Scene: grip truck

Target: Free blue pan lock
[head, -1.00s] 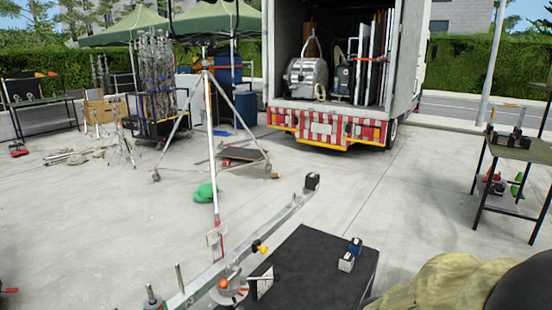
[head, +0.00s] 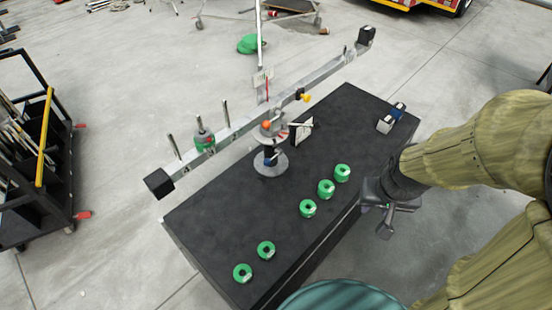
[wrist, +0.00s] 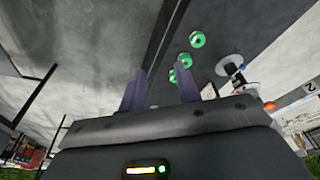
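A pan head stands on the black table with a round grey base plate (head: 270,164), an orange knob (head: 267,125) and a dark blue part (head: 270,154) low on its post. That blue part may be the pan lock; its lever and setting are too small to tell. A blue patch also shows on the head in the wrist view (wrist: 230,68). A long grey beam (head: 235,128) lies behind the head. My gripper (head: 383,213) is at the table's right front edge, apart from the head. Its two dark fingers are spread and empty in the wrist view (wrist: 161,88).
Several green rings (head: 326,189) lie on the black table (head: 215,215) between my gripper and the head. A small silver block with blue (head: 392,118) sits at its right end. A black cart (head: 35,165) stands left.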

